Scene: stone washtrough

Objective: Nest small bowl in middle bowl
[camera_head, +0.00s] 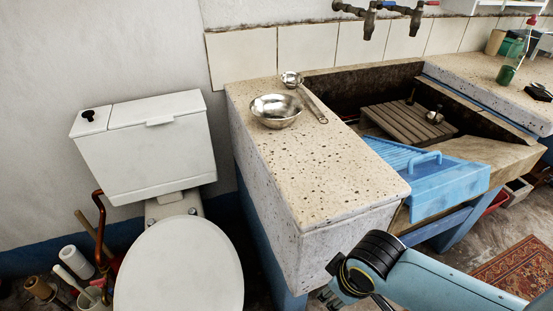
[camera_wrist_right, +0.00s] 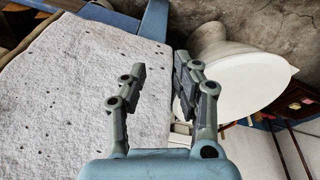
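A shiny metal bowl (camera_head: 276,110) stands upright on the speckled stone counter (camera_head: 320,165), near its back left edge. It is the only bowl I can make out; I cannot tell whether another lies inside it. My right gripper (camera_wrist_right: 160,68) is open and empty in the right wrist view, its two fingers apart. In the head view the right gripper (camera_head: 340,292) is partly visible at the bottom, in front of and below the counter's front end, well away from the bowl. My left gripper is not in view.
A metal ladle (camera_head: 291,79) lies behind the bowl, its handle pointing right. The counter's front half is bare. A blue drainer (camera_head: 430,185) and trough (camera_head: 465,150) lie right. A white toilet (camera_head: 180,265) stands left. A green bottle (camera_head: 506,74) stands far right.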

